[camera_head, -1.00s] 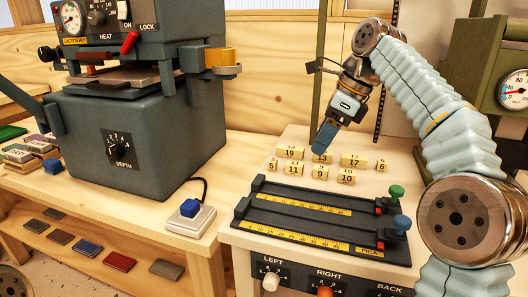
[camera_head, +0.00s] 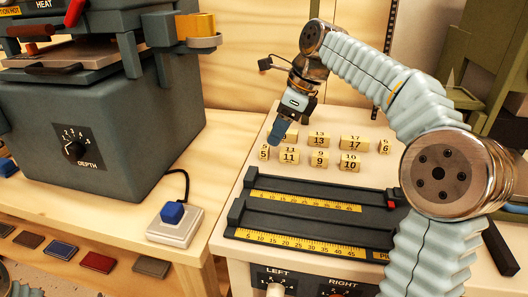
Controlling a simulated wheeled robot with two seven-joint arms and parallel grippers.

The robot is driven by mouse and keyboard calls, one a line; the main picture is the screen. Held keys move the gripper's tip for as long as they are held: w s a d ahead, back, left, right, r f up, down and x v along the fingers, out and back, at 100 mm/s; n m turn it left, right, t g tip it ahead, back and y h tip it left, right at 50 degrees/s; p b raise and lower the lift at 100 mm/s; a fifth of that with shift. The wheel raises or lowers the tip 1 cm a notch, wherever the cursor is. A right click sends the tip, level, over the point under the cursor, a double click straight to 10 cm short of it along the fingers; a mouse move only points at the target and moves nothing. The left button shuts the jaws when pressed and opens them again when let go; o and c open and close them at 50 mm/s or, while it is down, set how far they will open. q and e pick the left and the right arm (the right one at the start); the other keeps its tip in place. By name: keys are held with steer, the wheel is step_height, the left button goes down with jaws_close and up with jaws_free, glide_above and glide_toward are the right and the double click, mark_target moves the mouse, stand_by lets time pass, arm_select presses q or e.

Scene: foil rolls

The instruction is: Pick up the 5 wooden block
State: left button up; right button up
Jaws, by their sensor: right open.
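The small wooden block marked 5 (camera_head: 264,153) stands at the left end of the front row of numbered blocks on the white-topped table. My right gripper (camera_head: 277,133) points down just above and behind the left end of the rows, close to the 5 block and partly covering a block in the back row. It holds nothing that I can see. The gap between its fingers is hard to make out from this side. My left gripper is out of view.
Other numbered blocks stand close by: 11 (camera_head: 289,155), 9 (camera_head: 319,158), 10 (camera_head: 349,162), 13 (camera_head: 319,139), 17 (camera_head: 354,143) and 6 (camera_head: 384,146). A dark ruler rack (camera_head: 310,209) lies in front. A dark heat press (camera_head: 90,130) stands left, with a blue button (camera_head: 172,213).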

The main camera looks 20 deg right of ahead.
mark_target(266, 147)
steer(key=x, duration=0.5)
steer(key=shift+a+f, duration=0.25)
steer(key=shift+a, duration=0.3)
jaws_close()
